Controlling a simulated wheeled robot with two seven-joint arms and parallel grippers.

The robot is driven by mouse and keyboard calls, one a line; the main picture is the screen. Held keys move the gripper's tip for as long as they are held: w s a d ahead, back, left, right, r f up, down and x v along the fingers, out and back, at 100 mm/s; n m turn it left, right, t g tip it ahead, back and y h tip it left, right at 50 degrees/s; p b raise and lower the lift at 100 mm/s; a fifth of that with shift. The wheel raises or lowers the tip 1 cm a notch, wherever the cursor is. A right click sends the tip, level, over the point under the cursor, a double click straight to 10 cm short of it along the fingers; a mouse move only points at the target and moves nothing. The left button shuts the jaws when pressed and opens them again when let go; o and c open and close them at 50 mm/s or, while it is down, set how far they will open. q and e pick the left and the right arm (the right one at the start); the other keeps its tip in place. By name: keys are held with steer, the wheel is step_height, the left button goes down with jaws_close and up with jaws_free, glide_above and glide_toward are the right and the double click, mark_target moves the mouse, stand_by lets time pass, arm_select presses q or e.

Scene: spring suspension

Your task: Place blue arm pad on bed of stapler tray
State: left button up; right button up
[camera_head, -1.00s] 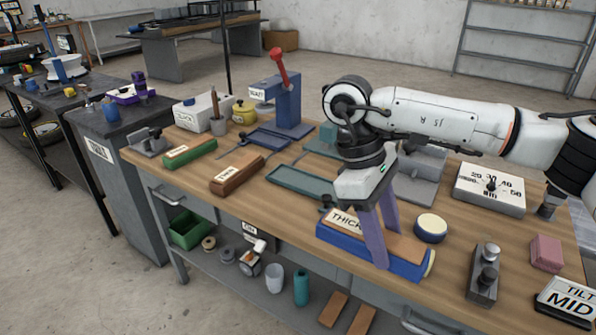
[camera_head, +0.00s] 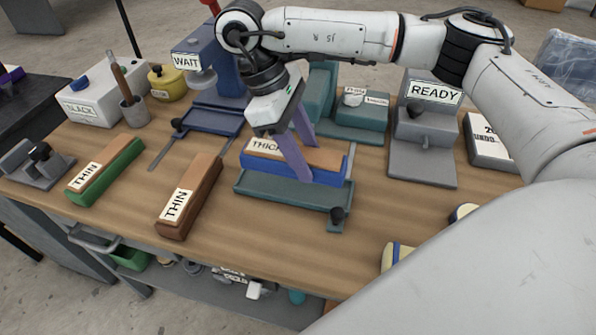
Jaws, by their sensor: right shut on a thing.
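The blue arm pad (camera_head: 262,165) has a brown top and a label reading THICK. My right gripper (camera_head: 302,162), with purple fingers, is shut across it from above. The pad lies level and lengthwise over the teal tray (camera_head: 290,194). Its front side is just behind the tray's front rim. I cannot tell whether the pad touches the bed or is slightly above it, as its underside is hidden. The tray has a dark knob (camera_head: 337,215) at its right front corner. My left gripper is not in view.
A blue press marked WAIT (camera_head: 187,61) stands behind left. A teal unit (camera_head: 362,120) and a grey unit marked READY (camera_head: 423,150) stand behind right. Brown (camera_head: 188,200) and green (camera_head: 108,170) THIN pads lie left.

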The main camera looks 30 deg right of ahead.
steer(key=shift+w+f, duration=0.1)
steer(key=shift+f, duration=2.5)
steer(key=shift+f, duration=0.1)
steer(key=o, duration=1.2)
steer(key=shift+f, duration=0.1)
steer(key=shift+c, duration=0.2)
steer(key=p+v, duration=0.1)
steer(key=v, duration=1.1)
steer(key=shift+r, duration=0.25)
